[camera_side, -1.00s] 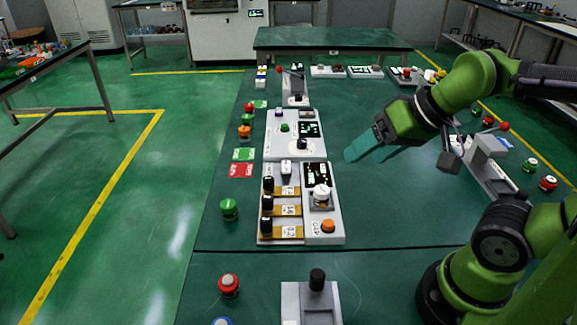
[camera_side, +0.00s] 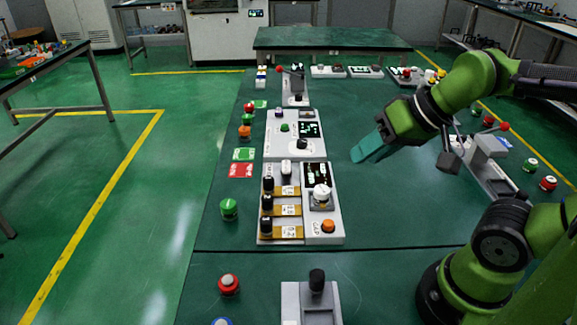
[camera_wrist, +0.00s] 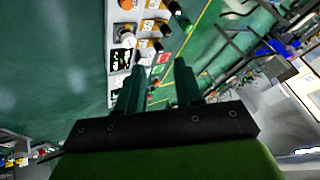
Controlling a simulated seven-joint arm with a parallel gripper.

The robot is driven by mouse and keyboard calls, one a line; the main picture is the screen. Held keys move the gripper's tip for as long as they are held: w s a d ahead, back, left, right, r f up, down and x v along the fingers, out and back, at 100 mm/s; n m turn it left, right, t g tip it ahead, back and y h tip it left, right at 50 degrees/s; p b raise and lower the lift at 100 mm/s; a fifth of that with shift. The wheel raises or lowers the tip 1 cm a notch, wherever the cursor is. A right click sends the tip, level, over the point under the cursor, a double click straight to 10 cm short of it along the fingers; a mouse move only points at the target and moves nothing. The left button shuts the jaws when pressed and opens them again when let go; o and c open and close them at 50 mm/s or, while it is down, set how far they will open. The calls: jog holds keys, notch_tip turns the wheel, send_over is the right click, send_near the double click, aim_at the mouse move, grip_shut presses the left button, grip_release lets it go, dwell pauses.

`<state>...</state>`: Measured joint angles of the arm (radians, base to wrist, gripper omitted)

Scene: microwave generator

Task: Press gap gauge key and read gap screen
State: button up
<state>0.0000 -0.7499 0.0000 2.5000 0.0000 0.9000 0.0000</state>
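The control panel (camera_side: 310,239) lies on the green table in the middle of the side view. Its orange key (camera_side: 328,226) sits at the near right corner, beside a small label that seems to read GAP. A dark screen (camera_side: 316,174) with pale green-white marks, too small to read, is at the panel's far right. A white knob (camera_side: 321,192) stands between screen and key. My gripper (camera_side: 361,156) hovers to the right of the panel, touching nothing. In the wrist view my gripper (camera_wrist: 160,66) has its two fingers apart and empty; the screen (camera_wrist: 121,60) shows to their left.
Three black-topped levers (camera_side: 268,204) stand on the panel's left half. A white panel with a screen (camera_side: 285,146) lies beyond it. A grey device with a black knob (camera_side: 316,300) is at the near edge.

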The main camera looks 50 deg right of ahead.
grip_shut()
dwell(1.4)
